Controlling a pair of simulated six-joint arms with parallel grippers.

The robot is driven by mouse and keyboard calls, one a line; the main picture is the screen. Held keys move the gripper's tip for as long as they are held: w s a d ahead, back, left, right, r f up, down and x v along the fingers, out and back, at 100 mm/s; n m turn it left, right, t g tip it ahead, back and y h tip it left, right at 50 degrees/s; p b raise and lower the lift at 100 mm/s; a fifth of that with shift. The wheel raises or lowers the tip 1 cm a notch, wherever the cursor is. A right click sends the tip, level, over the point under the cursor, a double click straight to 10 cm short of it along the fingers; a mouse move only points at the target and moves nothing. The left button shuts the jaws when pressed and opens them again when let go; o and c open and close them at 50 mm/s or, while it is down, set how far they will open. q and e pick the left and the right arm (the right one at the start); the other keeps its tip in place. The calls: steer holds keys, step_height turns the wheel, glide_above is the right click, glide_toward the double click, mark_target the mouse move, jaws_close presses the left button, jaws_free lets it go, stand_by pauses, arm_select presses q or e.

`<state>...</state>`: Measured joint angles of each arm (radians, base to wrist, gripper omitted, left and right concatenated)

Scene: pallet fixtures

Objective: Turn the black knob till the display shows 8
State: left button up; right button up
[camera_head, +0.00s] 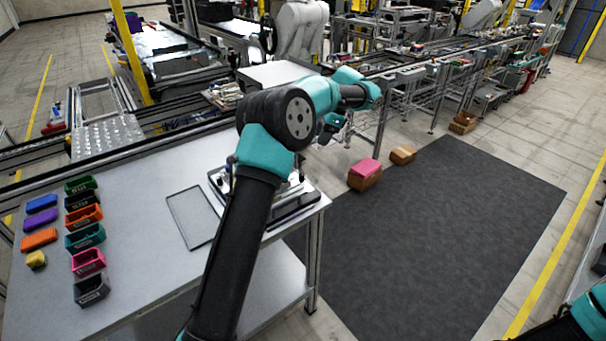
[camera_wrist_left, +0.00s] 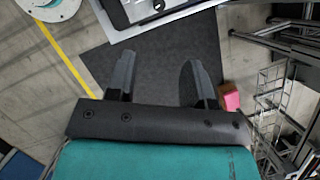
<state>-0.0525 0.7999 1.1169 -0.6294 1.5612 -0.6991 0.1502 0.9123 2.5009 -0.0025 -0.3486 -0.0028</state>
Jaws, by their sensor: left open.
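A device with a light panel and dark base (camera_head: 295,205) sits at the right end of the grey table, partly hidden behind my left arm. Its edge also shows at the top of the left wrist view (camera_wrist_left: 150,12), cut off by the frame. I cannot clearly make out the black knob or any number on a display. My left gripper (camera_wrist_left: 158,78) is open and empty, with its two dark fingers apart over the floor and short of the device. In the head view only a small dark part of it shows beyond the forearm. My right gripper is out of view.
Several coloured bins (camera_head: 85,236) and blocks (camera_head: 40,220) stand at the table's left. An empty grey tray (camera_head: 181,217) lies left of the device. A dark mat (camera_head: 430,240) and boxes, one with a pink top (camera_head: 365,168), are on the floor to the right.

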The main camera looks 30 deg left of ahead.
mark_target(302, 174)
arm_select(q)
steer(key=x, duration=1.6)
steer(key=shift+f, duration=0.35)
jaws_close()
steer(key=shift+n, duration=0.4)
steer(key=n+h, duration=0.1)
steer(key=n, duration=0.1)
steer(key=n+g+h, duration=0.1)
steer(key=n, duration=0.2)
steer(key=shift+a, duration=0.1)
steer(key=n+h, duration=0.1)
steer(key=n, duration=0.2)
steer(key=n+h, duration=0.1)
steer(key=n, duration=0.2)
steer(key=shift+a+g, duration=0.1)
steer(key=shift+g, duration=0.2)
